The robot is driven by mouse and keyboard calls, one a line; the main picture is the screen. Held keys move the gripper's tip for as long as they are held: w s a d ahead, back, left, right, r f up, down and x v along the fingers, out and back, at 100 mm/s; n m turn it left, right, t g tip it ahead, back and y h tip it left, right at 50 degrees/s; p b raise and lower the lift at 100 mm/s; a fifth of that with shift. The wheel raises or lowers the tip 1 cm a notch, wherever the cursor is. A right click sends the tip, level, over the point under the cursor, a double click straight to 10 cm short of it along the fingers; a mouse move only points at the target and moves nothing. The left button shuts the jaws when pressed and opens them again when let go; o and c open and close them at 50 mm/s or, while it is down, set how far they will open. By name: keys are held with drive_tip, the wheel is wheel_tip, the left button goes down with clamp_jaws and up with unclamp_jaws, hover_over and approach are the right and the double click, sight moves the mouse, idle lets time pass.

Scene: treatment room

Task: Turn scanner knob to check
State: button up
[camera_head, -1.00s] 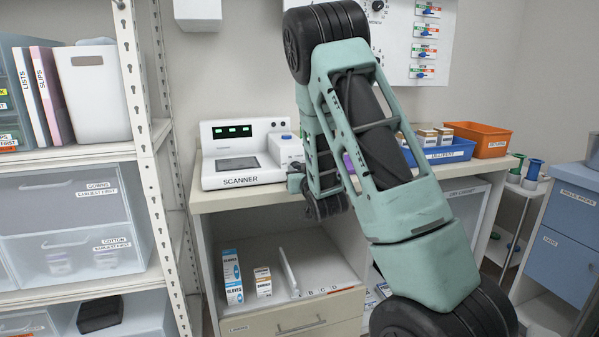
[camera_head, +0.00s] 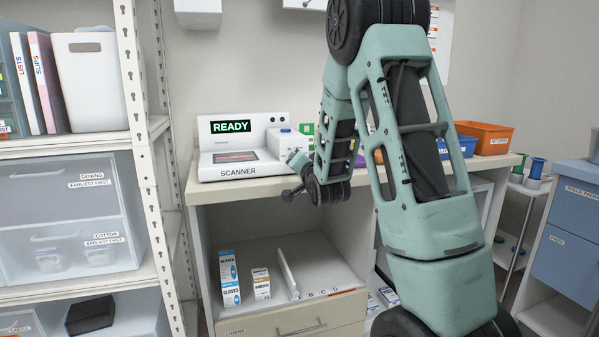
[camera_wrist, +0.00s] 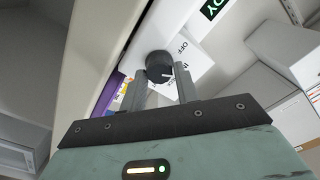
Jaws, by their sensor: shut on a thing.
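The white scanner (camera_head: 240,172) stands on the counter, and its display (camera_head: 231,127) reads READY in green. In the wrist view, the dark round knob (camera_wrist: 158,63) with a pale pointer mark sits on a white face of the scanner. The printed word OFF and part of another label show beside the knob. My gripper (camera_wrist: 161,78) has one finger on each side of the knob and is shut on it. In the head view my gripper (camera_head: 297,160) is at the scanner's right side, and the knob is hidden there.
A shelf rack (camera_head: 150,85) with bins stands close on the left. A blue tray (camera_head: 463,146) and an orange tray (camera_head: 488,135) are on the counter, right of and partly behind my arm. An open cubby below holds boxes (camera_head: 230,278).

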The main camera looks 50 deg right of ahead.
drive_tip(key=m+b, duration=0.1)
drive_tip(key=m, duration=0.1)
drive_tip(key=m+b, duration=0.1)
drive_tip(key=m, duration=0.1)
drive_tip(key=shift+s+d+f+m+b, duration=0.1)
drive_tip(key=shift+f+m+b, duration=0.1)
drive_tip(key=shift+m+b, duration=0.2)
drive_tip(key=m+b, duration=0.2)
drive_tip(key=m, duration=0.2)
drive_tip(key=shift+m, duration=0.3)
drive_tip(key=o, duration=1)
drive_tip(key=shift+c, duration=0.2)
